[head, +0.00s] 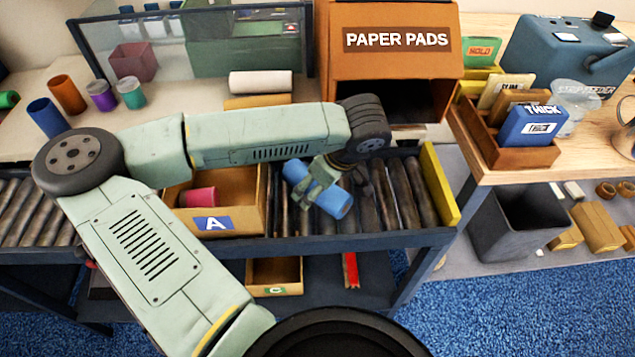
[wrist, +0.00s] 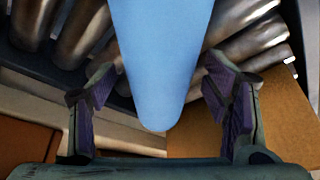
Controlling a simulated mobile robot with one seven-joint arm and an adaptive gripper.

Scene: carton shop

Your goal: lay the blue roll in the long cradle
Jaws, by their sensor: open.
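A light blue roll (head: 332,201) lies aslant over the metal rollers of the conveyor, right of the box marked A. My gripper (head: 318,182) reaches down over its middle from above. In the wrist view the blue roll (wrist: 160,60) runs between the two open fingers of my gripper (wrist: 158,95), with a gap on each side. Part of the roll is hidden by the gripper in the head view. A tan piece (head: 257,102) under a white roll (head: 260,82) may be a cradle, but I cannot tell if it is the long one.
The box marked A (head: 240,222) holds a pink roll (head: 198,197). A yellow end stop (head: 440,185) closes the conveyor at right. A darker blue cylinder (head: 48,117) stands at left by other coloured ones. The orange PAPER PADS housing (head: 390,75) stands behind the conveyor.

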